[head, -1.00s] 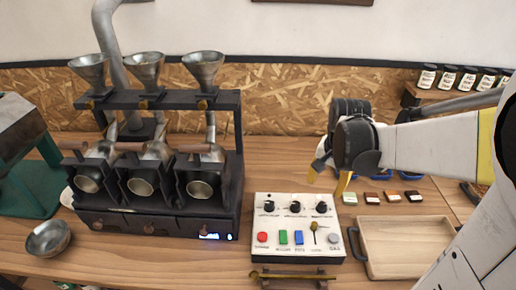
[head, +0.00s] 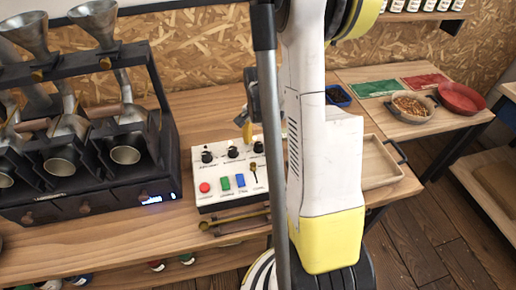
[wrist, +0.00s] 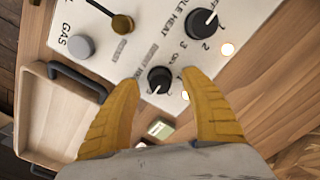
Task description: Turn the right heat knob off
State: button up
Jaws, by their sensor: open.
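The white control box (head: 210,172) stands on the wooden table with three black knobs along its back. The right heat knob (wrist: 160,79) is the small black one between my fingertips in the wrist view; its white pointer line aims toward the bottom of that picture. It also shows in the head view (head: 258,147). The middle heat knob (wrist: 202,23) lies further up in the wrist view. My gripper (wrist: 160,87) is open, with one yellow finger on each side of the right knob; contact cannot be told. In the head view, my arm hides most of the gripper.
The box also has a toggle lever (wrist: 122,22) and a grey gas button (wrist: 81,47), both close to the right knob. A wooden tray (wrist: 50,115) lies beside the box. The dark roaster (head: 95,185) with metal funnels stands to the left.

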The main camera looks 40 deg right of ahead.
jog(key=shift+f, duration=0.45)
jog(key=shift+c, duration=0.6)
grip_shut()
